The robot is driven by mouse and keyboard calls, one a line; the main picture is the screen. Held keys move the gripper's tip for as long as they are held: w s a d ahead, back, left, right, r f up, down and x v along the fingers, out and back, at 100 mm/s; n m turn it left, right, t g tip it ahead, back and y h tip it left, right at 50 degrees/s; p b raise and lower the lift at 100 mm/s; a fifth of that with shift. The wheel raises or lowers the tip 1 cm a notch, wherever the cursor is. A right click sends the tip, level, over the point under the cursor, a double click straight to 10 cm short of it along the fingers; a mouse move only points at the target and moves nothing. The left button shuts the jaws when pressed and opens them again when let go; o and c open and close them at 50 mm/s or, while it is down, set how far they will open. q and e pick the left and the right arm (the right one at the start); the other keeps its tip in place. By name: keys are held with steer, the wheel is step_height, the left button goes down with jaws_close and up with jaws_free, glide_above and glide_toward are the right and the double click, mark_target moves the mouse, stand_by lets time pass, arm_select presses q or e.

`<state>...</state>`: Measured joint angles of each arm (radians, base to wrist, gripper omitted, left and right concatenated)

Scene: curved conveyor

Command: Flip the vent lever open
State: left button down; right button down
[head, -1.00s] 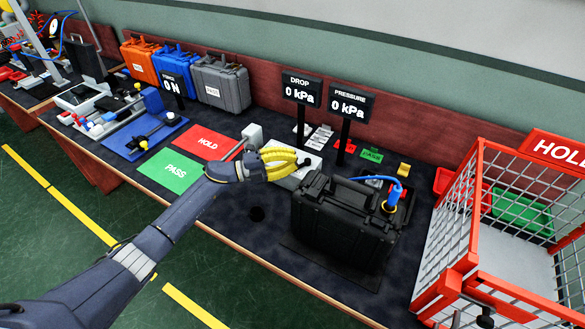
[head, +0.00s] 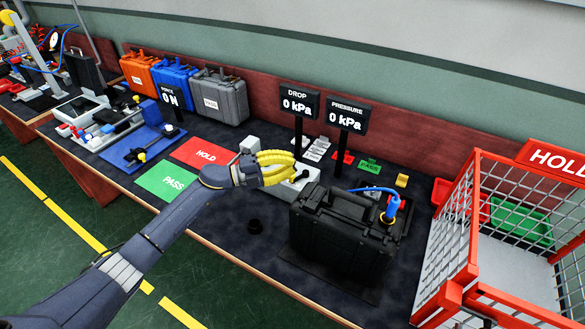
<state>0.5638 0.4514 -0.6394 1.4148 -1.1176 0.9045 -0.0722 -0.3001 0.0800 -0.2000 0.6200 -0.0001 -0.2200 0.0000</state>
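My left gripper (head: 291,166) has yellow fingers and reaches in from the left over a pale grey box (head: 292,189) on the bench. The fingers hide part of that box; I cannot tell whether they touch it or how far they are spread. A small dark part (head: 304,174) shows on the box just beyond the fingertips; I cannot tell whether it is the vent lever. A black case (head: 345,236) stands upright right of the gripper, with a blue fitting and hose (head: 392,206) at its right end. My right gripper is not in view.
Two displays, DROP (head: 299,103) and PRESSURE (head: 347,115), both reading 0 kPa, stand behind the gripper. A red wire crate (head: 468,230) stands at the right. The green PASS (head: 168,182) and red HOLD (head: 204,154) mats are bare.

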arm_select(q)
steer(key=s+a+f+n+t+y, duration=0.2)
steer(key=s+a+f+t, duration=0.2)
steer(key=f, duration=0.5)
steer(key=a, duration=0.2)
steer(key=shift+s+a+f+n, duration=0.2)
steer(key=shift+s+a+n, duration=0.15)
steer(key=shift+s+n, duration=0.05)
steer(key=shift+d, duration=0.1)
steer(key=shift+x, duration=4.95)
steer(key=shift+f, duration=0.1)
